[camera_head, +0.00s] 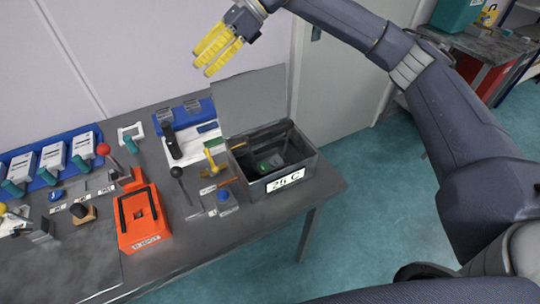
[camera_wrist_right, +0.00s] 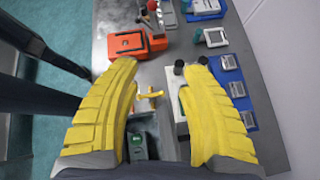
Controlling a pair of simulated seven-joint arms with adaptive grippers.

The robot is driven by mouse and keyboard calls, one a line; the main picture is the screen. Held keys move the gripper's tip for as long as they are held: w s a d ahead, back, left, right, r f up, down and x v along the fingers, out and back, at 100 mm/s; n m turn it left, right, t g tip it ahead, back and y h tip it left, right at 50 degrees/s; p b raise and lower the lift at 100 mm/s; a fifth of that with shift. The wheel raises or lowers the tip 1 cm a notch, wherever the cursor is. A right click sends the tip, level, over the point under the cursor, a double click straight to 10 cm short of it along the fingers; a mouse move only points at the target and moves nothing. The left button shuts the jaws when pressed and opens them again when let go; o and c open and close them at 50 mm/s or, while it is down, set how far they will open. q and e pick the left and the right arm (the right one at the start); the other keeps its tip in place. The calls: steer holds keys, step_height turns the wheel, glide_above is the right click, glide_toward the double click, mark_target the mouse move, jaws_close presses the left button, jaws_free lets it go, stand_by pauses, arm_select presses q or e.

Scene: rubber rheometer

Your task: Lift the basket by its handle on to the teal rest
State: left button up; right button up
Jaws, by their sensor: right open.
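My right gripper (camera_head: 222,45), with yellow fingers, is open and empty, high above the back of the bench. In the right wrist view its spread fingers (camera_wrist_right: 158,72) frame the bench below. A dark open tank (camera_head: 298,177) marked 25 C stands at the bench's right end, its grey lid (camera_head: 252,102) raised. A small green item shows inside the tank; I cannot tell whether it is the basket. A yellow T-shaped handle (camera_head: 212,159) stands at the tank's left side and also shows in the wrist view (camera_wrist_right: 151,95). I cannot clearly identify the teal rest. My left gripper is out of view.
An orange block (camera_head: 142,222) sits left of the tank, with a black-knobbed lever (camera_head: 178,173) between. A blue rack with white units (camera_head: 52,158) lines the back left.

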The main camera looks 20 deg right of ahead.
steer(key=s+d+f+n+h, duration=0.1)
steer(key=s+d+n+h, duration=0.1)
steer(key=s+d+h, duration=0.2)
steer(key=n+h, duration=0.1)
steer(key=h, duration=0.6)
glide_above(270, 128)
steer(key=f, duration=0.1)
steer(key=shift+t, duration=0.3)
step_height(270, 128, down, 17)
steer(key=shift+r, duration=0.2)
jaws_close()
